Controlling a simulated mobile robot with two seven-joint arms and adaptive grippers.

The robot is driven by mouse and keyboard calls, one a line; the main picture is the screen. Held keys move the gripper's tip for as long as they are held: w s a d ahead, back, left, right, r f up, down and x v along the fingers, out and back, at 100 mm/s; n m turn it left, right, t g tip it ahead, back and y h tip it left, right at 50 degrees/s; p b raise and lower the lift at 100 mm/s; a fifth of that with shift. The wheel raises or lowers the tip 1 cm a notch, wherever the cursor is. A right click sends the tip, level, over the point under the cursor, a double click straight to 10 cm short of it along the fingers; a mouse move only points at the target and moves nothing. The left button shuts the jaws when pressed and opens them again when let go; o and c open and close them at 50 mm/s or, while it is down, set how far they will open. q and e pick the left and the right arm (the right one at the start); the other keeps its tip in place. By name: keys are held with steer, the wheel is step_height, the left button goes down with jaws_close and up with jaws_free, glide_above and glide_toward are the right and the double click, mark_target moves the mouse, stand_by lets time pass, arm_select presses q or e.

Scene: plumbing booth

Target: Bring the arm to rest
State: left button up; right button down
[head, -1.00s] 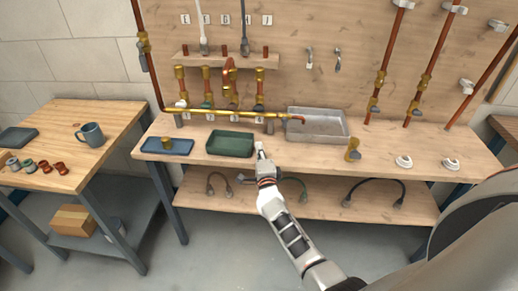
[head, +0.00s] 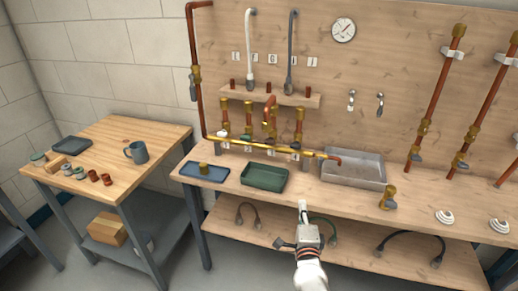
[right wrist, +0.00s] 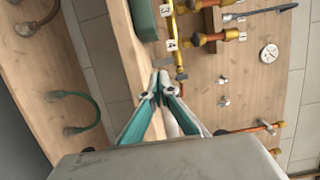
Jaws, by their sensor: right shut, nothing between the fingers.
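My right gripper (head: 303,207) is in front of the long workbench, near its front edge and to the right of the green tray (head: 264,177). In the right wrist view its fingertips (right wrist: 160,75) are together with nothing between them. The gripper appears apart from the bench and tray. My right arm comes in from the bottom of the head view. My left gripper does not show in either current view.
The workbench (head: 330,196) carries a blue tray (head: 210,174), a grey metal tray (head: 353,168), a brass valve (head: 388,197) and white discs. Pipes run up the back panel. A side table (head: 115,150) with a mug (head: 137,152) stands at left. Hoses lie on the lower shelf.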

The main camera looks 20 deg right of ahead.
steer(key=s+a+f+n+g+y, duration=0.2)
steer(key=s+a+f+n, duration=0.1)
steer(key=s+n, duration=0.5)
steer(key=s+a+f+n+g+y, duration=0.2)
steer(key=s+f+n, duration=0.4)
steer(key=s+n, duration=0.3)
steer(key=s+a+f+n+g+y, duration=0.2)
steer(key=s+a+f+n+y, duration=0.2)
steer(key=s+n, duration=0.4)
steer(key=shift+s+a+f+n, duration=0.35)
steer(key=shift+s+a, duration=0.25)
steer(key=shift+s, duration=0.45)
